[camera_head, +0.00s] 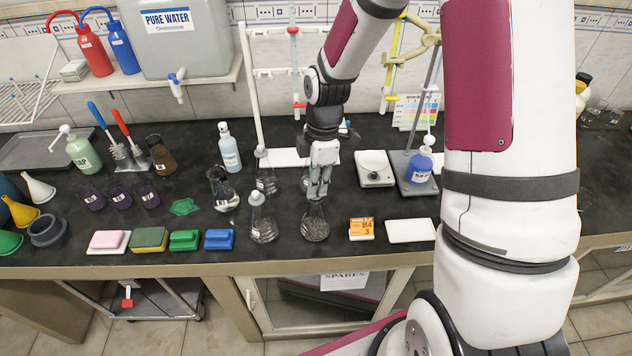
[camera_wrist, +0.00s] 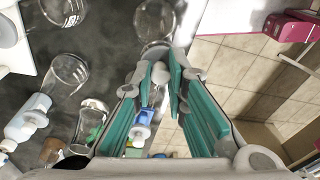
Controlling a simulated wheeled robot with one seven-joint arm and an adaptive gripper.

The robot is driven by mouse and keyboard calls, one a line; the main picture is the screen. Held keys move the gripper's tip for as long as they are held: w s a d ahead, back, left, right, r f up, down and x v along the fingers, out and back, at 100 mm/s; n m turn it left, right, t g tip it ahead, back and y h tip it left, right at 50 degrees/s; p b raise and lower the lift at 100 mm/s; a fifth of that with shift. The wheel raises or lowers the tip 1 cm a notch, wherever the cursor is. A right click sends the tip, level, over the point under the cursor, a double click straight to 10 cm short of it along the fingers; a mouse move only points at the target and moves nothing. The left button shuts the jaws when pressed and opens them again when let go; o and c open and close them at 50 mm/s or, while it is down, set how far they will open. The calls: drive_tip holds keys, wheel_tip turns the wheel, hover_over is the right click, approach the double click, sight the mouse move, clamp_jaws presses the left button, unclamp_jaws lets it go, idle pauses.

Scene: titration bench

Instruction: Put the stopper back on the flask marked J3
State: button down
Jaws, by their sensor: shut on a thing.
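My gripper (camera_head: 318,192) points down just above a clear conical flask (camera_head: 315,225) at the bench's front. In the wrist view the fingers (camera_wrist: 163,75) are shut on a small pale rounded stopper (camera_wrist: 159,73), partly hidden between the teal pads. A clear glass flask (camera_wrist: 153,18) lies just beyond the fingertips there. I cannot tell whether the stopper touches its mouth. Another flask (camera_head: 264,228), to the left, carries a grey stopper (camera_head: 257,198). More flasks stand behind, one of them also with a stopper (camera_head: 261,153). I cannot read J3 on any flask.
An orange B4 3 box (camera_head: 361,229) and a white tile (camera_head: 410,231) lie right of the front flask. Coloured sponges and blocks (camera_head: 184,240) line the front edge at left. A white-framed stand (camera_head: 256,95) and a balance (camera_head: 375,170) stand behind.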

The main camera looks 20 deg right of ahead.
idle(0.4)
drive_tip(key=c, duration=1.5)
unclamp_jaws()
drive_tip(key=shift+o, duration=0.2)
drive_tip(key=o, duration=0.4)
drive_tip(key=shift+r+p, duration=1.4)
drive_tip(key=shift+r, duration=2.15)
clamp_jaws()
